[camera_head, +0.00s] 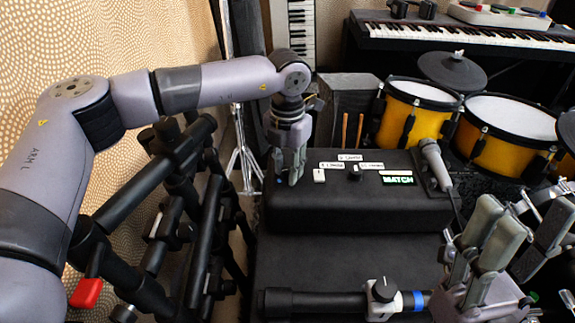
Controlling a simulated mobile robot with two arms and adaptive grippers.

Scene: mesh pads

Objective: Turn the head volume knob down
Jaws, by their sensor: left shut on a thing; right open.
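A black control box (340,208) stands in the middle, with a white control (319,175), a black knob (355,173), small white labels and a lit green display (398,180) on its top. The label text is too small to read surely. My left gripper (290,175) points down over the left end of the box top. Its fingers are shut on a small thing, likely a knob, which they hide. A small blue spot (280,181) shows beside the fingertips. My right gripper (497,232) is open and empty at the lower right, fingers pointing up.
A microphone (436,162) lies at the box's right end. Yellow drums (409,114) and a cymbal pad (452,70) stand behind, with a keyboard (460,36) farther back. A black bar with a white clamp (381,298) lies in front. Black rack tubes (150,190) crowd the left.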

